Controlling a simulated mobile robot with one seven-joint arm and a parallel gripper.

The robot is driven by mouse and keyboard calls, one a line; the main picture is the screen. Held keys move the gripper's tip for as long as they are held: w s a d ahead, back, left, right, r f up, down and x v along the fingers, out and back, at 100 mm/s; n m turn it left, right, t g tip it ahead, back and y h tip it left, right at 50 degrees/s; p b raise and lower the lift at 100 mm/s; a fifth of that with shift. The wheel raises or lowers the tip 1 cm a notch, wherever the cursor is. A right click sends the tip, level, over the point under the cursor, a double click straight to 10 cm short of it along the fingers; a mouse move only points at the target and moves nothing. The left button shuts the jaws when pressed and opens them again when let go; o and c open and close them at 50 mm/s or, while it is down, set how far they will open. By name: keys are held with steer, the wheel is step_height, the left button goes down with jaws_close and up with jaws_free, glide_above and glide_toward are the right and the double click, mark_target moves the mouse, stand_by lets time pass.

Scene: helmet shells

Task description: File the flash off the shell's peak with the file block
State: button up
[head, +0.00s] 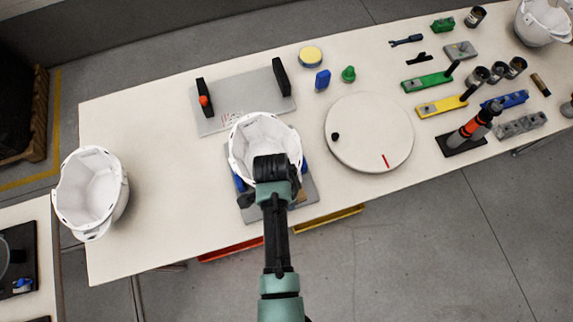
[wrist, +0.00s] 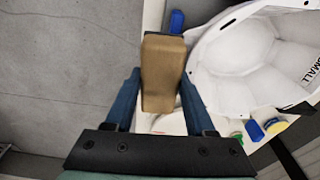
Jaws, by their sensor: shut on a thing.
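The white helmet shell (head: 255,135) sits open side up on a grey plate (head: 309,189) with blue supports, near the table's front edge. My gripper (wrist: 160,100) is shut on the file block (wrist: 163,72), a tan block between its two blue fingers. In the wrist view the shell (wrist: 240,70) lies right beside the block; I cannot tell whether they touch. In the head view my wrist covers the shell's near rim, and a small part of the block (head: 302,196) shows to its right. Flash on the peak cannot be made out.
A second white shell (head: 91,190) stands at the table's left end and a third (head: 543,22) at the far right. A grey plate with black uprights (head: 243,99) lies behind the worked shell. A round turntable (head: 369,132) stands to the right.

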step_height(320, 180, up, 3)
steer(key=shift+r+p, duration=0.2)
steer(key=shift+p, duration=1.05)
steer(key=shift+r, duration=1.05)
